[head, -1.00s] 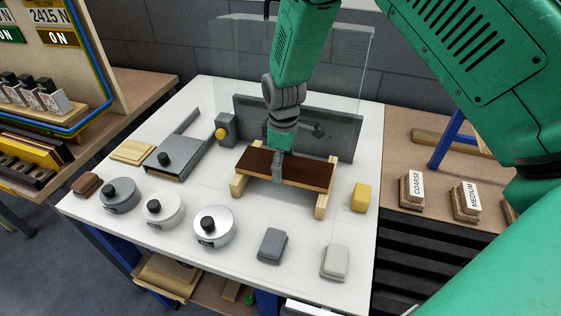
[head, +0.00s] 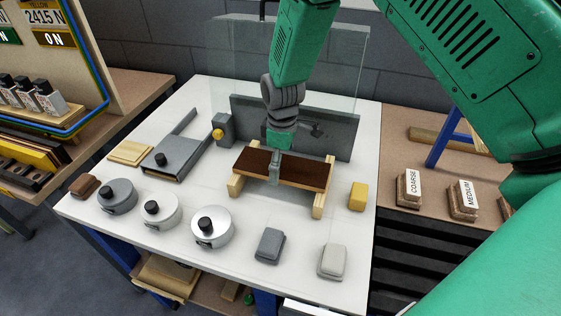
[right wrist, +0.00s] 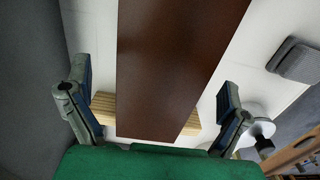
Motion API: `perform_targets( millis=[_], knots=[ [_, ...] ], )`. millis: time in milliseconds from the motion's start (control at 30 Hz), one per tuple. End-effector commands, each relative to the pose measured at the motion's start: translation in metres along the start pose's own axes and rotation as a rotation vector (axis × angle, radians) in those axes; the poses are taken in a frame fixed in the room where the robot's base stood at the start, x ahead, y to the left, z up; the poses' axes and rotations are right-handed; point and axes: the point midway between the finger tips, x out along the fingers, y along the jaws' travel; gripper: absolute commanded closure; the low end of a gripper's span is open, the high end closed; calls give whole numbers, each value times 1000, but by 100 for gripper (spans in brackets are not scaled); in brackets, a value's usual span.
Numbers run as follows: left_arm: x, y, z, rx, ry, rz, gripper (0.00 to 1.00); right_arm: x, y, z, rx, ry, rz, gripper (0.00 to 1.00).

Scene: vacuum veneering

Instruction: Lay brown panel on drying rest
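The brown panel (head: 305,173) lies flat across the two light wooden bars of the drying rest (head: 235,186), on the white table. In the right wrist view the panel (right wrist: 172,60) runs between my fingers, with pale bars (right wrist: 103,107) beneath it. My right gripper (head: 277,166) is over the panel's middle, pointing down, with one finger in front of its near edge. In the right wrist view the fingers of this gripper (right wrist: 158,108) stand wide on either side, with gaps between them and the panel. My left gripper is not in view.
A grey upright plate (head: 340,130) and a clear sheet stand behind the rest. A yellow block (head: 357,196) is right of it. Several round weights, including a silver one (head: 212,228), and grey (head: 269,246) and white (head: 333,261) blocks stand in front.

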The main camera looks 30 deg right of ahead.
Motion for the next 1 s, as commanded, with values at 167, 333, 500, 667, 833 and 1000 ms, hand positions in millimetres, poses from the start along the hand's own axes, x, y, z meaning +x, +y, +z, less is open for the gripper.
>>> perform_targets(
  millis=[167, 333, 500, 667, 833, 1000],
  knots=[
    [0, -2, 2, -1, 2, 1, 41, -2, -2, -2, -1, -2, 2, 1],
    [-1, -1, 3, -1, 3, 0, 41, -21, 1, -1, 1, 4, 3, 1],
    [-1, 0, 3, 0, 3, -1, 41, -56, 4, 2, 2, 6, 0, 1],
    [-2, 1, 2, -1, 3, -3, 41, -88, 7, 4, 1, 7, -3, 1],
    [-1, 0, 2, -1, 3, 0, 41, -110, 7, 3, 2, 4, -4, 1],
    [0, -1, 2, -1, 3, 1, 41, -117, 6, 3, 1, 2, -4, 1]
  ],
)
